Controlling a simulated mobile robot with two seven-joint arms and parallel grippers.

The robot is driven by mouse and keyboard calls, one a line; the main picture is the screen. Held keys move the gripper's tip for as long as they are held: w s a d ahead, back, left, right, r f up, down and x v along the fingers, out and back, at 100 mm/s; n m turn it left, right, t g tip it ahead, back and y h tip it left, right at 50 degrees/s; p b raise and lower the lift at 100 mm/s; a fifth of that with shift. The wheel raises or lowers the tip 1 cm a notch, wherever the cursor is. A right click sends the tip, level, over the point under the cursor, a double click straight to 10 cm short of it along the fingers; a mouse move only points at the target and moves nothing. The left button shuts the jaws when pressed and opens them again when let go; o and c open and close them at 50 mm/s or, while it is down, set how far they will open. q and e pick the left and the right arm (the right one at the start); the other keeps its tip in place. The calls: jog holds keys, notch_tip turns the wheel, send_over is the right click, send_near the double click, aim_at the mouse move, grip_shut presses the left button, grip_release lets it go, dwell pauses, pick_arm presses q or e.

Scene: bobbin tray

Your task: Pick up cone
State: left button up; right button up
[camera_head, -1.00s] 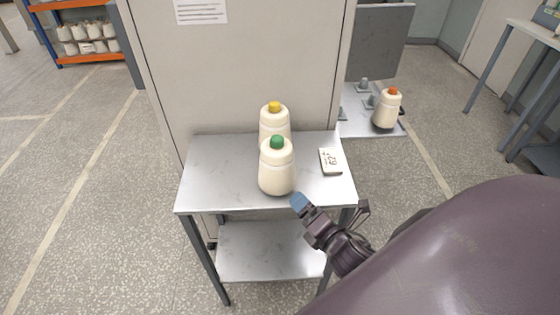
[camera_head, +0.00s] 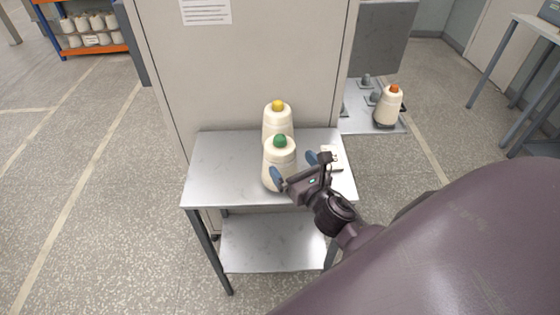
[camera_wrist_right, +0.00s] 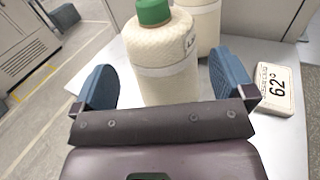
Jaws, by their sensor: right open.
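A cream cone with a green top (camera_head: 279,152) stands upright at the front of the small metal table. It also shows in the right wrist view (camera_wrist_right: 162,62), between and beyond the blue fingertips. A second cream cone with a yellow top (camera_head: 277,115) stands upright just behind it. A third cone with an orange top (camera_head: 388,107) stands on a grey rack to the right. My right gripper (camera_head: 294,168) is open at the near right side of the green-topped cone, with nothing held. Its fingers partly cover that cone in the head view. My left gripper is out of view.
The metal table (camera_head: 215,170) is clear on its left side. A tall grey cabinet (camera_head: 245,65) rises behind the table. A shelf with several cones (camera_head: 90,50) stands far left.

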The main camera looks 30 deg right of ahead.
aim_at(282, 150)
jog(key=w, duration=0.3)
jog(key=w+p, duration=0.1)
jog(key=w, duration=0.1)
jog(key=shift+d+r, duration=0.1)
jog(key=shift+r, duration=0.15)
jog(key=shift+w, duration=0.35)
jog(key=c, duration=1.1)
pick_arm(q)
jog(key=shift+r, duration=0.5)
pick_arm(e)
jog(key=shift+c, duration=0.3)
jog(key=shift+r, duration=0.15)
